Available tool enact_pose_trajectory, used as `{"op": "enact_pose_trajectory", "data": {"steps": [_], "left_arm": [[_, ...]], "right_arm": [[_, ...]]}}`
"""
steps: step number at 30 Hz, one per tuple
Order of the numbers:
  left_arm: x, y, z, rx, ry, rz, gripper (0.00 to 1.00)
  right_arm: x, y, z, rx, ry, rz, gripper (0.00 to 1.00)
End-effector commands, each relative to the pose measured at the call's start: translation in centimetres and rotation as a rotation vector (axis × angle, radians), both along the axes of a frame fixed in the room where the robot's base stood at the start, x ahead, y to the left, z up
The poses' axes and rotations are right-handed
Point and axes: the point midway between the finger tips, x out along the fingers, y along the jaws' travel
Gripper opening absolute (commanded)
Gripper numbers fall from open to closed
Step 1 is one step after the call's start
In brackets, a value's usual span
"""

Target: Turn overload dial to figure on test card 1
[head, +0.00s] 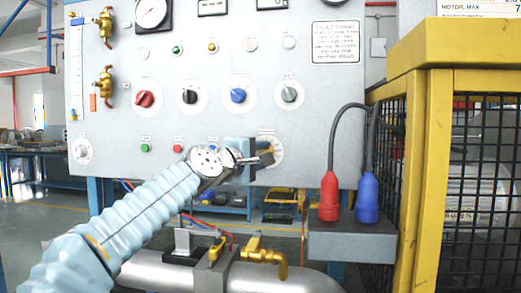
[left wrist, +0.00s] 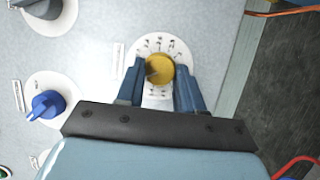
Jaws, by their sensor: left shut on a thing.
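The overload dial shows in the left wrist view as a yellow round knob (left wrist: 158,68) on a white plate with black marks around it. In the head view only part of its white plate (head: 277,148) shows at the panel's lower right; my gripper hides the knob. My left gripper (head: 262,154) is at the panel, its two blue fingers on either side of the knob in the left wrist view (left wrist: 160,73), shut on it. The figure it points to is too small to read. A white card (head: 478,8) reading "MOTOR, MAX" and a cut-off 7 is at top right. My right gripper is out of view.
The grey panel (head: 220,75) carries red, black, blue and grey knobs above, and small green and red buttons below left. A yellow cage (head: 420,150) stands right. Red (head: 329,195) and blue (head: 367,197) plugs stand on a grey box. A pipe with brass valves (head: 265,255) runs below.

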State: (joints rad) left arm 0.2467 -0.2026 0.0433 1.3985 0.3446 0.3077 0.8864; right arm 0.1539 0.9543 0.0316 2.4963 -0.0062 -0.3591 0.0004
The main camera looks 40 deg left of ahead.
Motion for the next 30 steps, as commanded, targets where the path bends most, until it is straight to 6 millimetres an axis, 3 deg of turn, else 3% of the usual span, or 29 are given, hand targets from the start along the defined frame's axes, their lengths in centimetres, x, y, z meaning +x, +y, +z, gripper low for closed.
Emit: {"op": "enact_pose_trajectory", "data": {"steps": [15,30], "left_arm": [[0.09,-0.01,0.25,0.364,0.203,-0.001,0.06],[0.1,-0.13,0.32,0.484,0.27,-0.003,0.06]], "right_arm": [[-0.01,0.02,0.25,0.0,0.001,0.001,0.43],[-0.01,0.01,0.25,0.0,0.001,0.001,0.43]]}}
